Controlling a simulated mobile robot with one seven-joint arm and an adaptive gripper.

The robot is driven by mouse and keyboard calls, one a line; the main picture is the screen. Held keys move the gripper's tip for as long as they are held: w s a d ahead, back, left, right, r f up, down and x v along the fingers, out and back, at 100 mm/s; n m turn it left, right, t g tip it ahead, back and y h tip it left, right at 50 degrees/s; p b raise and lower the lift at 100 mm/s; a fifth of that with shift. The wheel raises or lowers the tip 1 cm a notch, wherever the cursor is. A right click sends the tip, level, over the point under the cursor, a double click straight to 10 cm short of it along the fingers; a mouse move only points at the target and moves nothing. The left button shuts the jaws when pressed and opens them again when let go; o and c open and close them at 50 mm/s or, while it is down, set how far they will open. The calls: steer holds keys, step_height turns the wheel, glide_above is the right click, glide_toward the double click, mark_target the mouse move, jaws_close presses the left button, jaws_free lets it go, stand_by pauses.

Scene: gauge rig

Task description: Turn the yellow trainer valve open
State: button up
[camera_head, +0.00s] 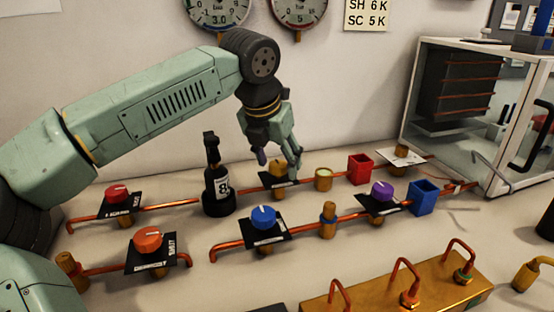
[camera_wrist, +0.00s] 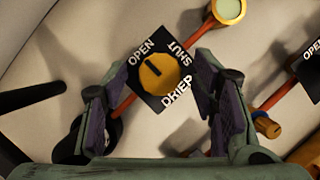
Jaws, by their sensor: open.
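The yellow valve knob (camera_head: 278,167) sits on a black label plate on the rear copper pipe in the head view. In the wrist view the yellow knob (camera_wrist: 157,74) is round, with a dark pointer mark aimed up and left toward the word OPEN. Its black plate (camera_wrist: 172,99) reads OPEN, SHUT and DRIER. My gripper (camera_head: 278,166) is over the knob, fingers pointing down. In the wrist view my gripper (camera_wrist: 152,100) is open, with one finger on each side of the plate.
A black bottle-shaped part (camera_head: 216,182) stands left of my gripper. Blue (camera_head: 263,218), purple (camera_head: 382,191), orange (camera_head: 148,239) and red (camera_head: 117,194) knobs stand around. A glass-fronted cabinet (camera_head: 480,110) is at right.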

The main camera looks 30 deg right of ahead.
steer(key=v, duration=1.2)
stand_by(0.3)
